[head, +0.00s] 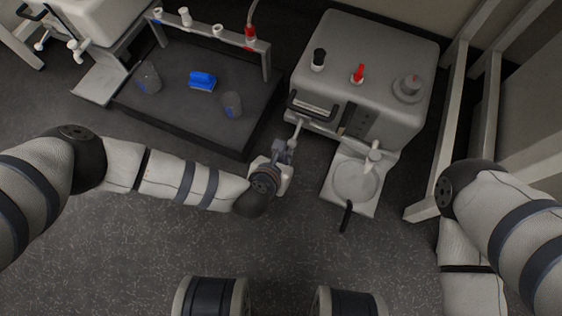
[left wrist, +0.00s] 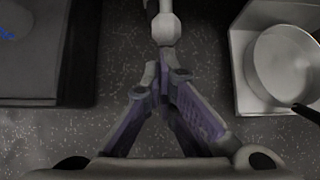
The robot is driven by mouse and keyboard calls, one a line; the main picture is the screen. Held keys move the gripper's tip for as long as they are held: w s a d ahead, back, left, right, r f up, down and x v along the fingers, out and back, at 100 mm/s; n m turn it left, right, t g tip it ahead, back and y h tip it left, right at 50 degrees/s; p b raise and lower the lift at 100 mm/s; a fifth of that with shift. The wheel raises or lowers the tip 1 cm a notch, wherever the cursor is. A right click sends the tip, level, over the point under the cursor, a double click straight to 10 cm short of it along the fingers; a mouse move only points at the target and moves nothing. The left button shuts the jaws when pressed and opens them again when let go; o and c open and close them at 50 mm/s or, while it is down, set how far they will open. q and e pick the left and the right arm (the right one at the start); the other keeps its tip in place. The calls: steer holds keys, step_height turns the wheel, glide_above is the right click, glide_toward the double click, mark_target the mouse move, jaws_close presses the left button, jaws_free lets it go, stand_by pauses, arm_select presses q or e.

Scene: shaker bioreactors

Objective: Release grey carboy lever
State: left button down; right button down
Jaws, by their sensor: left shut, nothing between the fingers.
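The grey carboy (head: 385,60) stands at the upper right in the head view, with a black handle (head: 314,106) on its near left edge. A pale lever (head: 298,127) sticks out below that handle toward my left gripper (head: 290,146). In the left wrist view a pale knob on a rod, apparently the same lever (left wrist: 166,28), lies just ahead of my left gripper (left wrist: 163,70). Its purple fingers are shut with nothing between them. I cannot tell whether the fingertips touch the lever. My right arm shows at the right, but its gripper is out of view.
A pale tap (head: 373,157) sits above a round pan (head: 354,184) with a black handle. Frame posts stand at right. The front floor is clear.

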arm_select(q)
steer(key=shift+r, duration=0.15)
steer(key=shift+r+g+p, duration=0.35)
steer(key=shift+g+p, duration=0.05)
steer(key=shift+p, duration=0.25)
arm_select(e)
steer(key=shift+r, duration=0.5)
arm_select(q)
steer(key=shift+s+r+g+y+p, duration=0.1)
steer(key=shift+r+g+y+p, duration=0.2)
steer(key=shift+r+g+p, duration=0.3)
arm_select(e)
steer(key=shift+w+d+r, duration=0.1)
steer(key=shift+r, duration=0.4)
